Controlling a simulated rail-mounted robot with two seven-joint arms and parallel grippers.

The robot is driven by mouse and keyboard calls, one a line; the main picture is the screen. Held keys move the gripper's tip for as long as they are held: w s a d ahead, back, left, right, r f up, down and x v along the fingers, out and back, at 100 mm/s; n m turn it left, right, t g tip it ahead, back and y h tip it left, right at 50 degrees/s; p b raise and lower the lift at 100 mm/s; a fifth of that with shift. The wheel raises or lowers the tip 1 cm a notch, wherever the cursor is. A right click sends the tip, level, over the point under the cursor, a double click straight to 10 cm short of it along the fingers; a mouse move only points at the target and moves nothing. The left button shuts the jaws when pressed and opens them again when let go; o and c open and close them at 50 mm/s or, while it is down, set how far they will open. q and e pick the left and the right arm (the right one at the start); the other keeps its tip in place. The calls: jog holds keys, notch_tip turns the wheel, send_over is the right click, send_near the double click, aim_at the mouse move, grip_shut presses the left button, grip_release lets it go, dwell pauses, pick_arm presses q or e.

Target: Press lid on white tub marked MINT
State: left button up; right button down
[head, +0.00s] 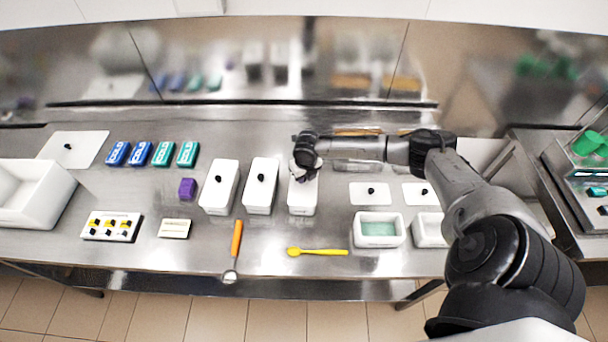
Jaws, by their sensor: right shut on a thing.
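An open white tub (365,243) with pale green contents (378,229) stands at the front right; the lettering on its front is too small to read. A flat white lid (370,200) with a black knob lies just behind it. My right gripper (306,168) reaches in from the right and is shut at the far end of a closed white tub (302,200), the third in a row. The gripper hides the knob there, so its hold on that lid is only partly visible. My left gripper is not in view.
Two closed white tubs (219,195) (261,192) stand left of the gripper. A second open tub (423,242) and lid (411,199) are partly behind my arm. A yellow spoon (318,252) and orange-handled scoop (237,238) lie in front. Blue and green COLD packs (140,154) stand back left.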

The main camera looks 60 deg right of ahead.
dwell(0.3)
dwell(0.6)
jog(key=c, duration=1.2)
grip_release()
jog(key=shift+c, duration=0.2)
jog(key=o, duration=0.8)
jog(key=shift+r+p, duration=0.1)
jog(key=shift+p, duration=0.25)
jog(key=shift+r+p, duration=3.2)
jog(key=shift+r, duration=0.2)
